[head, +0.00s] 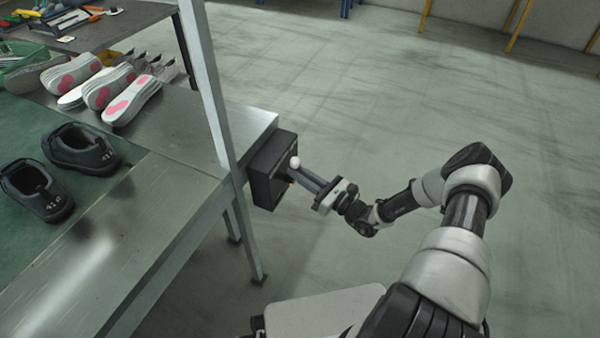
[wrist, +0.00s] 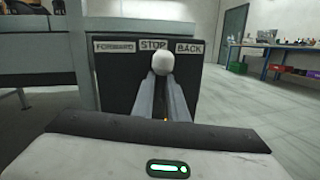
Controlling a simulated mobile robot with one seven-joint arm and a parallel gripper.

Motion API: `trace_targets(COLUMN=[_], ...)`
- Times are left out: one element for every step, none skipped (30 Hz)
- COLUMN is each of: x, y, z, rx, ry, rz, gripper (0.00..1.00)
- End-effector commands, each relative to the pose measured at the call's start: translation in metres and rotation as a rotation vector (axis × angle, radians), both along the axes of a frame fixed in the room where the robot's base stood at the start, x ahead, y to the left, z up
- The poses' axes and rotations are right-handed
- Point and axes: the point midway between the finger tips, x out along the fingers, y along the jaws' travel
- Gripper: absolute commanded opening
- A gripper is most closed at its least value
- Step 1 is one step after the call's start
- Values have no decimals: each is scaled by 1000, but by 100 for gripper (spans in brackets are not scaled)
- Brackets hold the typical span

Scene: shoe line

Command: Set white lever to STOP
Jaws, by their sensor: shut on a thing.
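The white lever's round knob (wrist: 163,61) shows in the wrist view in front of a black control box (wrist: 118,72) with labels FORWARD, STOP and BACK. The knob is just below the BACK side of the STOP label (wrist: 153,45), near the gap between STOP and BACK. In the head view the knob (head: 295,162) stands at the face of the box (head: 270,165). My gripper (head: 298,172) reaches it from the right. Its two fingers (wrist: 163,80) are shut on the lever, one on each side. The lever's shaft is mostly hidden behind the knob and fingers.
The box is fixed at the end of a metal workbench (head: 180,190), next to an upright post (head: 208,85). Black shoes (head: 80,150) and pale soles with pink patches (head: 130,100) lie on the bench. Open floor (head: 400,100) spreads to the right.

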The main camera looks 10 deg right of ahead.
Motion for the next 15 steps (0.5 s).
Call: trace_targets(x=[4,3,3,2,2,1,1,1,0,0,0,0,0,0,0], y=[-4,-4,-3,-3,-2,-2,-2,-2,-1,-1,-1,-1,0,0,0], z=[11,11,11,11,11,11,11,11,11,12,12,12,12,12,12], rx=[0,-8,-17,-21,-27,-33,-36,-39,-42,-43,-45,-46,-47,-47,-47], ry=[-42,-52,-63,-70,-78,-85,-89,-93,-97,-100,-102,-105,-105,-105,-105], rz=[-9,-9,-9,-8,-9,-8,-8,-7,-7,-7,-6,-6,-6,-6,-5], gripper=[0,0,0,0,0,0,0,0,0,0,0,0,0,0,0])
